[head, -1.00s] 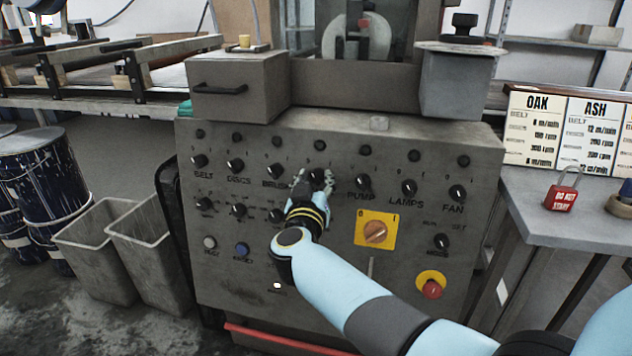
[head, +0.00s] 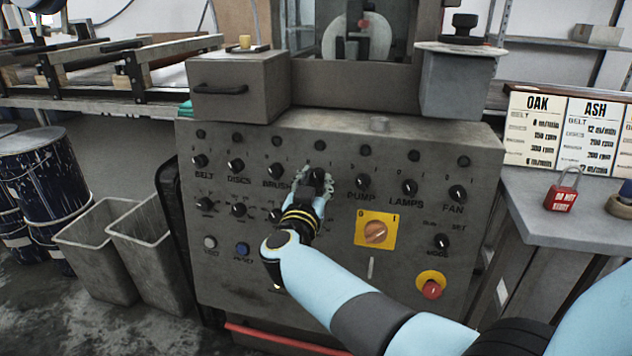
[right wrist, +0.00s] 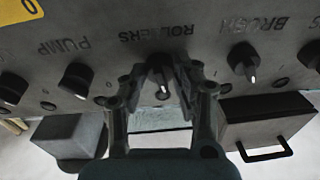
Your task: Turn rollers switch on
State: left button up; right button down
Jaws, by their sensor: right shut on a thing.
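The rollers switch (right wrist: 160,72) is a black knob with a pale pointer line under the upside-down label ROLLERS in the right wrist view. In the head view the same knob (head: 317,173) shows between the BRUSH and PUMP knobs, partly hidden by my gripper. My right gripper (right wrist: 162,80) is shut on the rollers switch, with a finger on each side of it. It also shows in the head view (head: 315,182), reaching up to the panel from below. My left gripper is not in view.
The grey control panel (head: 330,258) carries several other knobs close by, among them the pump knob (head: 363,182) and brush knob (right wrist: 243,60). A yellow-plated orange switch (head: 375,232) and red emergency button (head: 431,289) sit lower right. A red padlock (head: 562,198) stands on the side table.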

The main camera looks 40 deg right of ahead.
jog(key=m+g, duration=0.1)
jog(key=m, duration=0.4)
jog(key=shift+w+a+f+h, duration=0.1)
jog(key=shift+h, duration=0.3)
jog(key=shift+m+g+h+b, duration=0.45)
jog(key=shift+m+g, duration=0.15)
jog(key=shift+m, duration=1.8)
jog(key=c, duration=1)
grip_release()
jog(key=shift+a, duration=0.1)
jog(key=shift+r, duration=0.2)
notch_tip(320, 180, up, 10)
jog(key=shift+f, duration=0.15)
